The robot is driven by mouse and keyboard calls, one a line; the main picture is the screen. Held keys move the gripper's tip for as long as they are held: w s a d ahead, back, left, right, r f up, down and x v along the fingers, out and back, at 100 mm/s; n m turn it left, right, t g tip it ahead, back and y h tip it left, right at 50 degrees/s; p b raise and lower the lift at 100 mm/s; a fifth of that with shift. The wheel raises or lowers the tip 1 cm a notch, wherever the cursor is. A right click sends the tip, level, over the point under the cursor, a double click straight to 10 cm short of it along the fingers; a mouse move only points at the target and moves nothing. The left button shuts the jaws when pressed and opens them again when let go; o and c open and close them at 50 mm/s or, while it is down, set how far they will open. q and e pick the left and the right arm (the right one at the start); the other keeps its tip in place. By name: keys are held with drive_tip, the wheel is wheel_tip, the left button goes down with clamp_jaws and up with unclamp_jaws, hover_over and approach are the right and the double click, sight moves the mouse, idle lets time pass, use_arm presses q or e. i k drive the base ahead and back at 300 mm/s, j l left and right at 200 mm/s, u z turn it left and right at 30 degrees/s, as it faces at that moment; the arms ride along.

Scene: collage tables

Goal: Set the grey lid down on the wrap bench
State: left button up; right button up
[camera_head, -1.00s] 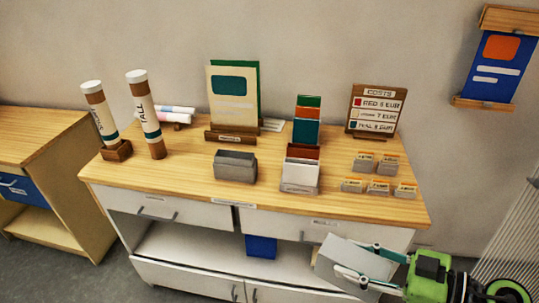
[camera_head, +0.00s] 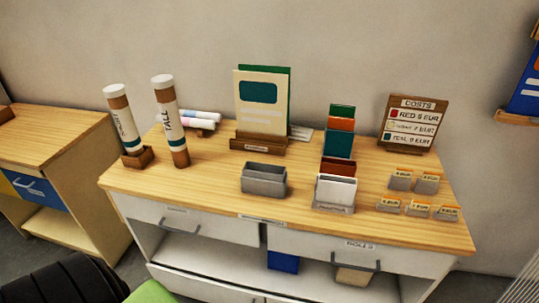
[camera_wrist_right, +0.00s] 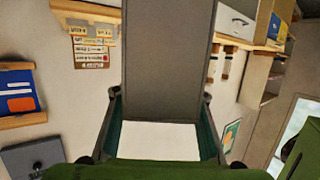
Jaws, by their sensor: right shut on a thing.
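My right gripper (camera_wrist_right: 159,98) shows in the right wrist view with a finger on each side of the grey lid (camera_wrist_right: 168,55). It is shut on the lid, a flat grey piece with a white area near the palm. In the head view neither the lid nor my right gripper shows. A wooden-topped bench (camera_head: 215,188) with white drawers fills the middle of the head view. I cannot read any label that names it the wrap bench. My left gripper is not in view.
On the bench stand two tall tubes (camera_head: 170,122), a grey box (camera_head: 264,180), a card holder (camera_head: 334,190), a costs sign (camera_head: 411,122) and several small price tags (camera_head: 418,210). Another wooden table (camera_head: 60,135) stands at the left. Some bare top lies left of the grey box.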

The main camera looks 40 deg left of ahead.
sight(225, 167)
drive_tip(key=i+j, duration=0.1)
drive_tip(key=j, duration=2.3)
drive_tip(key=i+j, duration=0.15)
drive_tip(key=j, duration=1.05)
